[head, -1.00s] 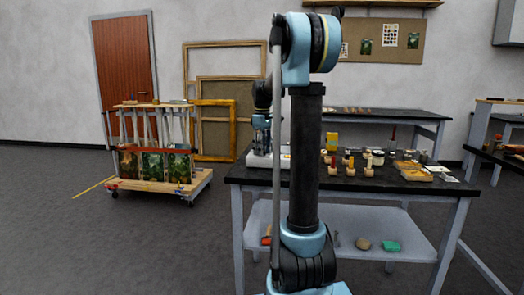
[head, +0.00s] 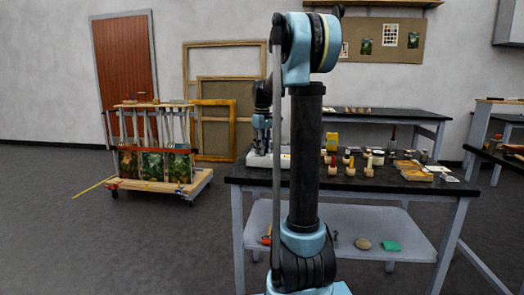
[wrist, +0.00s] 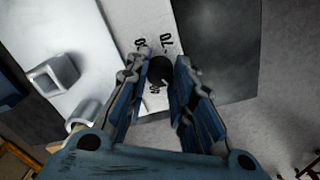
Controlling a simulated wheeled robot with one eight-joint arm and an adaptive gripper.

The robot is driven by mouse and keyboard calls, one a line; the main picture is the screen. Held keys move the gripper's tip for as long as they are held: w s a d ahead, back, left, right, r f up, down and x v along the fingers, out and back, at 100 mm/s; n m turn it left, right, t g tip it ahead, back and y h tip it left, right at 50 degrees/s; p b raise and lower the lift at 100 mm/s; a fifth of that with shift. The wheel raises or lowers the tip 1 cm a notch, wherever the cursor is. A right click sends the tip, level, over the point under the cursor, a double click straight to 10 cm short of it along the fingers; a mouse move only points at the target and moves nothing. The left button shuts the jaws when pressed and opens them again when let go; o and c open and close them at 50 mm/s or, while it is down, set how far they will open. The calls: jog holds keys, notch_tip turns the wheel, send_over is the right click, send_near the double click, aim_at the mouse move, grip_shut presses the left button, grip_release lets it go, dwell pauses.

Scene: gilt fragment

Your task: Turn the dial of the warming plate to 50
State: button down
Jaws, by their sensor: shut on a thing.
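The warming plate shows in the wrist view as a pale front panel (wrist: 147,20) with printed dark numbers beside a bright top. Its dial (wrist: 161,70) is a dark round knob between my fingertips. A "70" shows just above the dial; other marks are partly hidden by the fingers. My gripper (wrist: 161,61) straddles the dial, a finger on each side, shut on it. I cannot read the pointer. In the head view the white plate (head: 257,160) sits at the table's left end, with my gripper (head: 262,145) over it, partly hidden by my arm.
A square hollow piece (wrist: 54,76) and a light cylindrical piece (wrist: 84,114) lie left of the gripper. The dark table (head: 410,182) holds several wooden-based pieces, a yellow box (head: 332,140) and jars to the right. A wheeled painting rack (head: 155,180) stands far left on open floor.

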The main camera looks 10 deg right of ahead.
jog(key=m, duration=1.2)
jog(key=shift+m, duration=0.3)
jog(key=m, duration=1.1)
jog(key=shift+w, duration=0.1)
jog(key=shift+m, duration=0.4)
jog(key=c, duration=1.3)
grip_release()
jog(key=shift+c, duration=0.2)
jog(key=shift+r, duration=0.1)
